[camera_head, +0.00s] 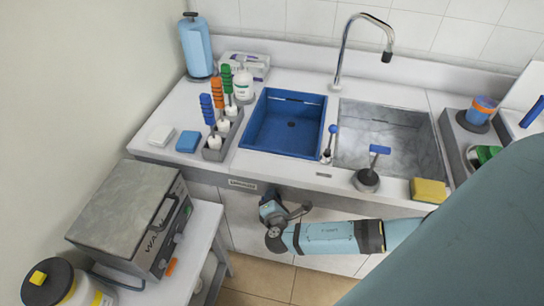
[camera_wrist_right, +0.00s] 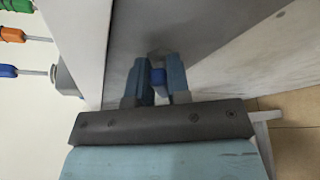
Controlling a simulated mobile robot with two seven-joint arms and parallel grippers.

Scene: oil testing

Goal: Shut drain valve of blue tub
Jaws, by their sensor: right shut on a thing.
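The blue tub (camera_head: 287,122) is set in the counter and looks empty, with a dark drain hole in its floor. My right gripper (camera_head: 270,196) is at the counter front, below the tub's near edge. In the right wrist view its fingers (camera_wrist_right: 159,80) are closed around a small blue piece (camera_wrist_right: 158,77), which appears to be the drain valve's handle. The fingers hide most of it, so its angle is unclear. In the head view the valve is hidden beneath the counter. My left gripper is not in view.
A grey sink (camera_head: 385,140) with a tap (camera_head: 345,45) is right of the tub. A rack of colored-handled tools (camera_head: 222,140) stands to its left. A side table with a grey WAX machine (camera_head: 130,215) is left of my gripper. Floor (camera_head: 270,282) shows below.

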